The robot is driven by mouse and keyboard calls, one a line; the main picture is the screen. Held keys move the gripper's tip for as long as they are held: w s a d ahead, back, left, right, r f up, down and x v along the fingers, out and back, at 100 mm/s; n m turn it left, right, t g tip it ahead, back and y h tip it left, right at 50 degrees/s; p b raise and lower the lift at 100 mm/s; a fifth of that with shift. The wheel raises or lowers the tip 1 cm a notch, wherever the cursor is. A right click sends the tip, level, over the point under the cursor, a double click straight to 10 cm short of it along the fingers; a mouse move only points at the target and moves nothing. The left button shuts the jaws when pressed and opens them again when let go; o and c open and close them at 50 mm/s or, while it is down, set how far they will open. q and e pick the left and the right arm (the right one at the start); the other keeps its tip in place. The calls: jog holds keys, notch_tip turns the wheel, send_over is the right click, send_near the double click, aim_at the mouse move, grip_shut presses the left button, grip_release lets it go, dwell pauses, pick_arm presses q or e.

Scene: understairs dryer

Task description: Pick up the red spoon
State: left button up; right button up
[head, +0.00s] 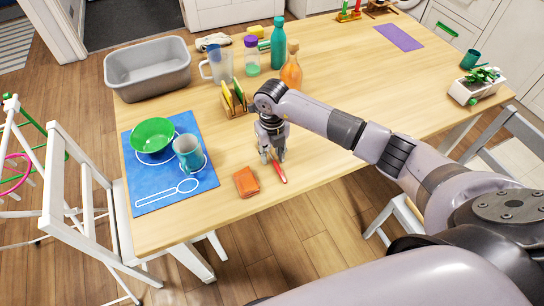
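The red spoon (278,172) lies on the wooden table near its front edge, just right of an orange-brown block-like item (246,181). My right gripper (272,159) points down over the spoon's far end, with its fingers on either side of it. The fingers look apart; I cannot tell whether they touch the spoon. The gripper hides the far part of the spoon. A blue mat (150,195) with a spoon outline lies to the left. My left gripper is not in view.
A green bowl (153,135) and a teal mug (188,153) stand on the mat. A wooden holder (234,105), an orange bottle (291,72), a teal bottle (278,43) and a pitcher (220,66) stand behind the gripper. A grey tub (147,70) is at back left. The table's right part is mostly clear.

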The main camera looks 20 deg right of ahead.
grip_shut()
jog(key=shift+r, duration=0.1)
dwell(0.5)
